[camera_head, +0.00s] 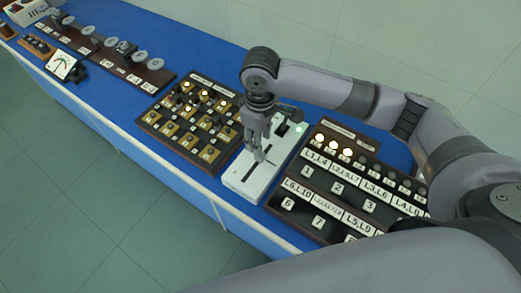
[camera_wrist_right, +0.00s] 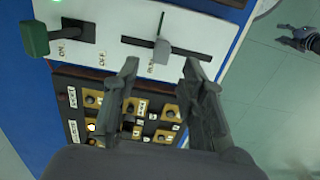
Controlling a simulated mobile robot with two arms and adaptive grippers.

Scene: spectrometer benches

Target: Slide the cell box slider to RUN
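The white cell box (camera_head: 247,184) stands on the blue bench and has a dark slot along its top. In the right wrist view, the grey slider knob (camera_wrist_right: 162,50) stands near the middle of the slot (camera_wrist_right: 193,50), with a small label beside it that is hard to read. My right gripper (camera_head: 259,153) is just above the box, pointing down. Its two fingers (camera_wrist_right: 161,68) are apart with nothing between their tips, and the knob shows just beyond them. Contact is not visible. A grey gripper-like part (camera_wrist_right: 302,38), perhaps my left gripper, shows at the edge.
A green-ended lever (camera_wrist_right: 34,38) sits on the same box beside ON and OFF labels. A panel of yellow-plated knobs (camera_head: 165,118) is left of the box. A dark panel with labelled buttons (camera_head: 325,183) is close on the right. The bench's front edge (camera_head: 205,190) is near.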

